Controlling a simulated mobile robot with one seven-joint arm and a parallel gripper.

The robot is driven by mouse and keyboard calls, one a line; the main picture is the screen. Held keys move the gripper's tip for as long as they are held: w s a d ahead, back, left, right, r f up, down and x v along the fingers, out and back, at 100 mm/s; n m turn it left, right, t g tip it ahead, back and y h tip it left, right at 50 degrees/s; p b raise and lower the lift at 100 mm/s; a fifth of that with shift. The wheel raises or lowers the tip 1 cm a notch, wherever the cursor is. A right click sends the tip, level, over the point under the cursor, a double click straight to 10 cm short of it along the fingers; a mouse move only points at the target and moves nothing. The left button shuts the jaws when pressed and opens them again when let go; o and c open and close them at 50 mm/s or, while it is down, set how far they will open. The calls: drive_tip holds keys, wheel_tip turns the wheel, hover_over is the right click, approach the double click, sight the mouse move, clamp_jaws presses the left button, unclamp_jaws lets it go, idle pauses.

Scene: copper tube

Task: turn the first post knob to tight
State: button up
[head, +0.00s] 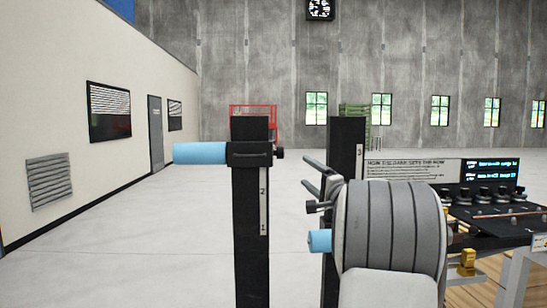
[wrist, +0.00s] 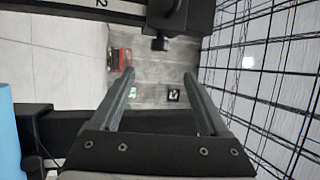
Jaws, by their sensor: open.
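The first post (head: 250,225) is a black upright with a number scale, left of centre in the head view. A dark collar (head: 248,153) on it bears a blue cylinder pointing left and a small black knob (head: 280,153) pointing right. In the wrist view the knob (wrist: 158,44) lies just past the fingertips, roughly in line with the gap between them, not touched. My gripper (wrist: 158,73) is open and empty; in the head view its fingers (head: 306,171) are right of the knob and slightly lower. I cannot tell the knob's tightness.
A second black post (head: 345,150), with another blue cylinder (head: 319,241), stands to the right, partly hidden by my arm. A bench with a display (head: 488,170) is further right. A black wire grid (wrist: 265,70) fills the wrist view's right side.

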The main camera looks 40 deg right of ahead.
sight(281, 153)
drive_tip(key=p+x, duration=0.5)
drive_tip(key=x, duration=1.1)
drive_tip(key=shift+w, duration=0.45)
clamp_jaws()
